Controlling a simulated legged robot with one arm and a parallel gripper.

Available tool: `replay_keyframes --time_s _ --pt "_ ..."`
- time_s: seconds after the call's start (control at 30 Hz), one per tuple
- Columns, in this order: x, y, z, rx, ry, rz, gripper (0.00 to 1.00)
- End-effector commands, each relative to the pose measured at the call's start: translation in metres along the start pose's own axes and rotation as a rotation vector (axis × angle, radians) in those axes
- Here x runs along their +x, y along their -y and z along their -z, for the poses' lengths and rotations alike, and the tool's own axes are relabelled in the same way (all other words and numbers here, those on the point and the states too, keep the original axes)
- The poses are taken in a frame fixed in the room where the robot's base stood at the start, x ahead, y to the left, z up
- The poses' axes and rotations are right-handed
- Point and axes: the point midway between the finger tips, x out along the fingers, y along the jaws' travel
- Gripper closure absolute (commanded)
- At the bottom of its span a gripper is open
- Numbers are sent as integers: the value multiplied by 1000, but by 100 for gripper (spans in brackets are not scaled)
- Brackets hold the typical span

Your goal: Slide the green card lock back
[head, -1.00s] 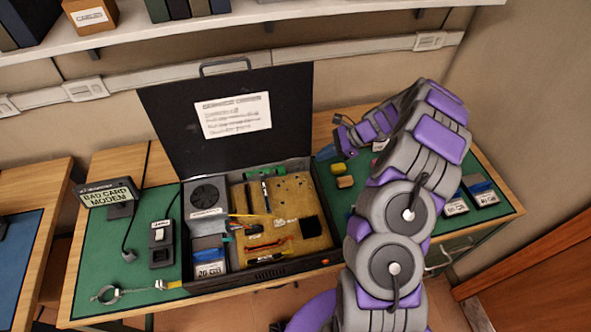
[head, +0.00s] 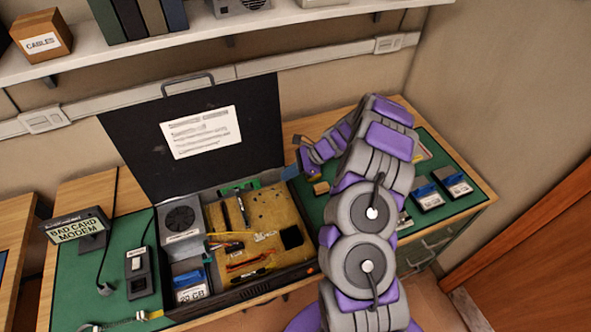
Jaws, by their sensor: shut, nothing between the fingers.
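An open black case (head: 262,291) stands on the bench with its lid (head: 240,110) raised and a label sheet on the lid. Inside is a tan circuit board (head: 262,212). A small green part (head: 238,188) shows at the back edge of the board; it looks like the green card lock, but its slide position is too small to tell. My gripper (head: 303,165) is shut and empty. It is near the case's back right corner, to the right of the green part and apart from it.
A fan unit (head: 181,221) and a drive (head: 190,287) sit in the case's left side. A yellow block (head: 321,188) and drives (head: 427,197) lie right. A shelf (head: 215,31) hangs above.

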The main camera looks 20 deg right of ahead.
Motion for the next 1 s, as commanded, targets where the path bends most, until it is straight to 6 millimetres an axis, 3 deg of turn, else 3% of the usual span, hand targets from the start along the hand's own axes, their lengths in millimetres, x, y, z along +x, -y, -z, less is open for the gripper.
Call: replay_keyframes --time_s 0.2,0.4,1.0 --pt "45 -1 2 1 0 -3 100" --pt "64 -1 -18 -2 1 -1 100" --pt "74 -1 -28 0 -1 0 100"
